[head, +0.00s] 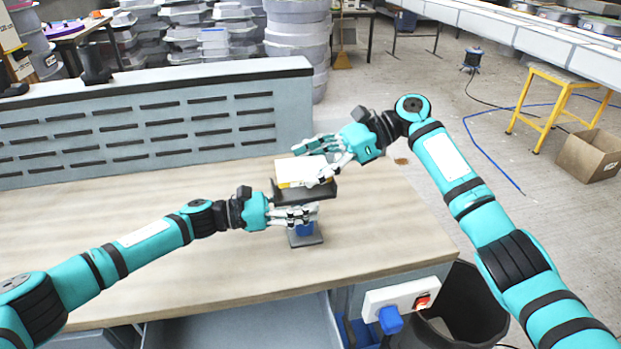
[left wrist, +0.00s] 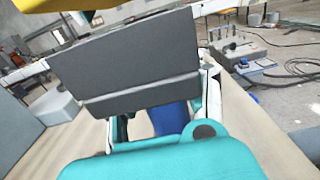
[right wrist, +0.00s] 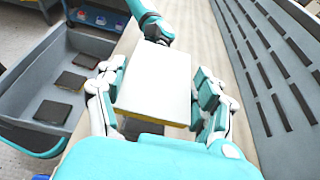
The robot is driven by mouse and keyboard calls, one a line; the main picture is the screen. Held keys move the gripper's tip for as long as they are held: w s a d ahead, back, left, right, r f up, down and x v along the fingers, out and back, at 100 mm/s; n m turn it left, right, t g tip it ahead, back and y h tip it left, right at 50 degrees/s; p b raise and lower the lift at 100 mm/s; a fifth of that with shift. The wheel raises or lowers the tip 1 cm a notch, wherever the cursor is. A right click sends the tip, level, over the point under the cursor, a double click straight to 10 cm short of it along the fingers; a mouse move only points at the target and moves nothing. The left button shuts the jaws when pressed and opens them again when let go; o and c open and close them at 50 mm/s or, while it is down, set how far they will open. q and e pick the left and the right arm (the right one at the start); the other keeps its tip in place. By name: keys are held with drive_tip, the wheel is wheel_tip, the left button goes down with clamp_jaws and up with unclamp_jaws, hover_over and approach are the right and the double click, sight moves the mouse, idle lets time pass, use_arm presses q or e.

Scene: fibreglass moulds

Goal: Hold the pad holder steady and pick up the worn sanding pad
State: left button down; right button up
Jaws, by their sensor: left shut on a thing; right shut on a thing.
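The pad holder is a dark plate (head: 284,196) on a blue post with a grey base (head: 305,239), standing on the wooden bench. The left wrist view shows the plate's underside (left wrist: 125,62) and the blue post (left wrist: 170,118). My left gripper (head: 300,216) is shut around the post, just under the plate. The sanding pad (head: 296,168), white on top with a yellow edge, is at the plate's top. My right gripper (head: 325,163) is shut on its sides; the pad (right wrist: 155,85) sits between the fingers. Whether the pad touches the plate is unclear.
A slotted grey panel (head: 150,125) stands along the bench's back. In the right wrist view, an open grey drawer (right wrist: 30,90) at the left holds several dark square pads (right wrist: 52,112). A dark bin (head: 465,310) stands by the bench's right end. The bench's left part (head: 90,225) is clear.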

sight(311, 167)
wheel_tip(311, 167, up, 6)
drive_tip(key=shift+r, duration=0.1)
use_arm(q)
drive_tip(key=c, duration=0.7)
unclamp_jaws()
drive_tip(key=shift+a, duration=0.1)
